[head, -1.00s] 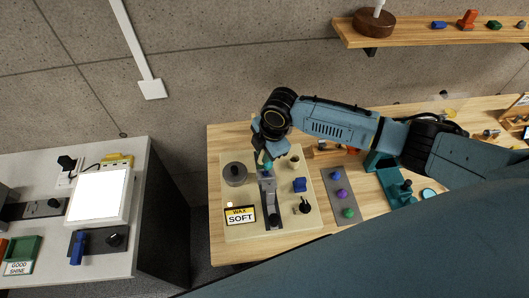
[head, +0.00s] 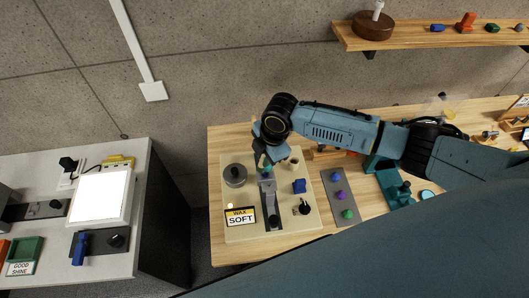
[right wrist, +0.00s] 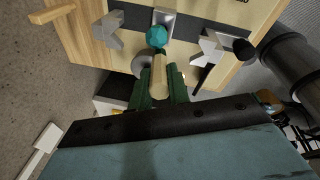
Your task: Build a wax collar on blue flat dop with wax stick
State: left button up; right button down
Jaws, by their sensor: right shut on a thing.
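My right gripper (head: 262,160) is over the pale bench board, above the grey fixture (head: 267,187). In the right wrist view its green fingers (right wrist: 160,88) are shut on a tan stick, the wax stick (right wrist: 160,72). The stick's far end is at or very near a faceted teal piece (right wrist: 156,36) in front of the fixture's middle block; I cannot tell if they touch. A grey disc (right wrist: 141,63) is partly hidden behind the stick. I cannot clearly make out the blue flat dop. My left gripper is out of view.
A round grey pot (head: 235,174), a WAX SOFT sign (head: 239,216), a blue block (head: 299,186) and a black knob (head: 303,207) stand around the fixture. A grey strip with coloured pieces (head: 333,180) lies to the right. A gap separates the left bench (head: 150,165).

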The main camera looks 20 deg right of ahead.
jog(key=shift+w, duration=0.25)
jog(key=shift+w+d, duration=0.15)
jog(key=shift+w, duration=0.1)
jog(key=shift+s, duration=0.15)
dwell(0.5)
jog(key=shift+s, duration=0.35)
jog(key=shift+w, duration=0.2)
jog(key=shift+w, duration=0.3)
jog(key=shift+s, duration=0.15)
dwell(0.5)
jog(key=shift+s, duration=0.35)
jog(key=shift+w, duration=0.15)
